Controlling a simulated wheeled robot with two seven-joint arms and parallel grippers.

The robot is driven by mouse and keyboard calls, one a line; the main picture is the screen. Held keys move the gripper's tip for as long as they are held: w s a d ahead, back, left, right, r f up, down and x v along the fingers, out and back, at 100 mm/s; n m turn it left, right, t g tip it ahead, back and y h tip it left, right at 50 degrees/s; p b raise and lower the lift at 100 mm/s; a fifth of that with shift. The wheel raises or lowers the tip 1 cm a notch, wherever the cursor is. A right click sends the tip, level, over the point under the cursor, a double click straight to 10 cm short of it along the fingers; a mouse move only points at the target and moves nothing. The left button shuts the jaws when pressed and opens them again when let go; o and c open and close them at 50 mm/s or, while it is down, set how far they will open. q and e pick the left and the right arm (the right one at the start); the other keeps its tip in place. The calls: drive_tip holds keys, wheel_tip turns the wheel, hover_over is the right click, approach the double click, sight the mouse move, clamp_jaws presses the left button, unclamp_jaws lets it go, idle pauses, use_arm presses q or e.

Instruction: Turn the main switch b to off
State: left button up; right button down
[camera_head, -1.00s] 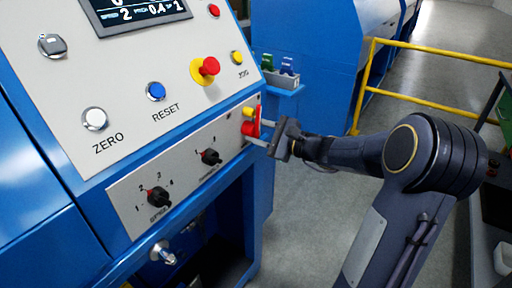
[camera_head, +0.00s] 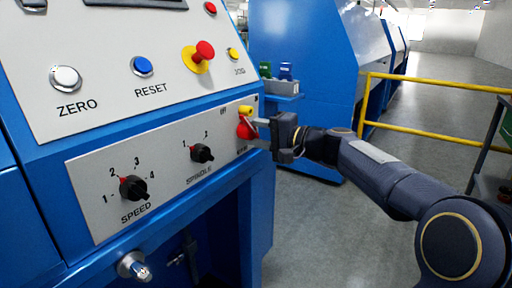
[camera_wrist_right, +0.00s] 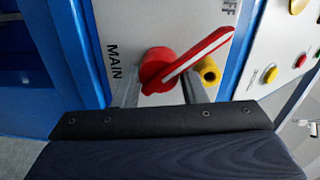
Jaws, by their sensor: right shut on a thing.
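In the right wrist view the red switch handle (camera_wrist_right: 186,62) has a white stripe and slants up to the right, between the "MAIN" and "OFF" lettering. A yellow peg stands beside it. My right gripper (camera_head: 262,136) reaches in from the right and is shut on the switch handle. Its fingers (camera_wrist_right: 185,92) are partly hidden behind the handle in the wrist view. My left gripper is out of view.
The panel (camera_head: 165,160) also carries a speed knob (camera_head: 133,188) and a spindle knob (camera_head: 202,153). Above are a red emergency button (camera_head: 204,51) and other buttons. A small tray (camera_head: 282,88) with blue and green items hangs behind. A yellow railing (camera_head: 430,84) stands at right.

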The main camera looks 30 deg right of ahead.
drive_tip(key=shift+a+f+n+b, duration=0.1)
drive_tip(key=shift+f+n+b, duration=0.05)
drive_tip(key=shift+n+b, duration=0.55)
drive_tip(key=c, duration=0.9)
unclamp_jaws()
